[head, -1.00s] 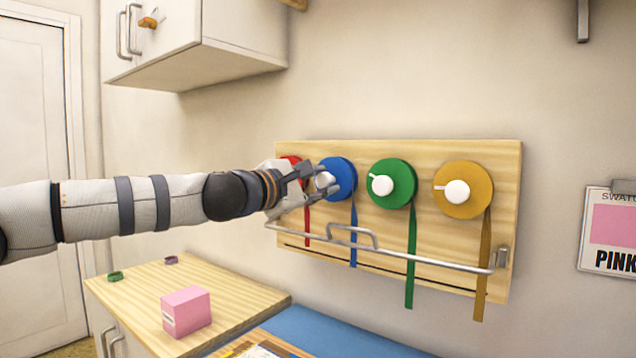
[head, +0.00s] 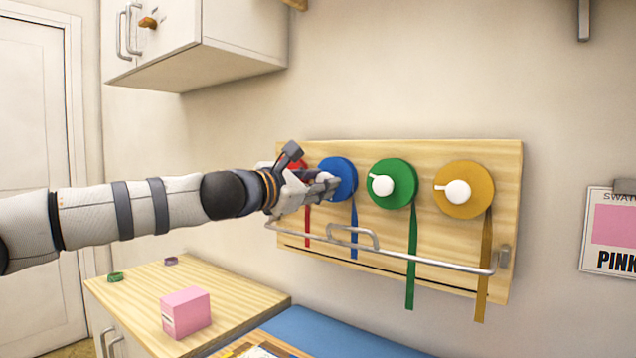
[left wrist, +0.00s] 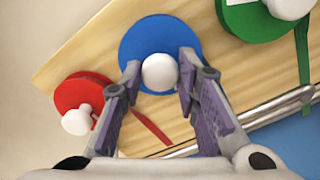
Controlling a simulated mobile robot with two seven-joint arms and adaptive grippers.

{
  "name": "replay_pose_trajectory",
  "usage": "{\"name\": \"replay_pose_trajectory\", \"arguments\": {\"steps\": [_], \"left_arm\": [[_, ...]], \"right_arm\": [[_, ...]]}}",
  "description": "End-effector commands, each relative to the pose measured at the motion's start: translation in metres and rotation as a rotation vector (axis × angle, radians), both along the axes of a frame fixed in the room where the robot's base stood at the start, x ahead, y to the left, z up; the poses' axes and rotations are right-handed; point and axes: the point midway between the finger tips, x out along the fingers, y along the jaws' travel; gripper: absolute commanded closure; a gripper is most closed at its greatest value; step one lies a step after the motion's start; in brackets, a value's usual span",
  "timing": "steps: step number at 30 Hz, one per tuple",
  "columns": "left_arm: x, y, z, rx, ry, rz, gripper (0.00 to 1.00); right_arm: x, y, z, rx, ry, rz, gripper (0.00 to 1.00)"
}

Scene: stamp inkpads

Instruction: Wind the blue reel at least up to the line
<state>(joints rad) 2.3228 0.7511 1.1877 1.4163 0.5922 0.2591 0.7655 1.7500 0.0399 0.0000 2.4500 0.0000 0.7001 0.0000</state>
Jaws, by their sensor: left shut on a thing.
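The blue reel (head: 344,176) is on the wooden board, second from the left, with its white knob (left wrist: 160,72) facing out. My left gripper (head: 326,184) is at this knob; in the left wrist view its fingers (left wrist: 160,66) stand on either side of it, shut on it. The blue ribbon (head: 354,230) hangs from the reel behind the rail. Its lower end is near the dark line (head: 390,272) low on the board; I cannot tell exactly how they meet. The gripper hides part of the reel. My right gripper is not in view.
The red reel (left wrist: 82,98) is left of the blue one, the green reel (head: 400,176) and yellow reel (head: 476,176) to its right. A metal rail (head: 430,261) crosses in front of the ribbons. A pink box (head: 185,313) stands on the counter below.

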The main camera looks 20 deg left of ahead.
Motion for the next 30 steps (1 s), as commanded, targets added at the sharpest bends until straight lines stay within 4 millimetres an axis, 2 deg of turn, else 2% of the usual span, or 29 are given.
{"name": "replay_pose_trajectory", "arguments": {"steps": [10,11,13,14,23,26,30], "left_arm": [[0.000,-0.001,0.001,-0.002,-0.001,-0.002,0.99],[0.000,-0.001,0.001,-0.002,-0.002,-0.002,0.69],[0.000,-0.001,0.001,-0.002,-0.002,-0.002,0.53],[0.000,-0.001,0.001,-0.002,-0.002,-0.002,0.51],[-0.002,0.001,0.001,-0.001,-0.001,0.000,0.51],[-0.016,0.007,0.002,-0.003,-0.001,0.000,0.51],[-0.053,0.020,0.002,-0.002,-0.004,-0.001,0.51]], "right_arm": [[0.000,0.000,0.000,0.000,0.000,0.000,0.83],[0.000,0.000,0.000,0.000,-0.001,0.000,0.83],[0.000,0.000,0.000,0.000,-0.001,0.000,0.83],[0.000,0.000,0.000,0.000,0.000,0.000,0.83],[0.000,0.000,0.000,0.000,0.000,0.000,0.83],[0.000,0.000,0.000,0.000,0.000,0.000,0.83],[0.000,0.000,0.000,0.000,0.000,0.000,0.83]]}}
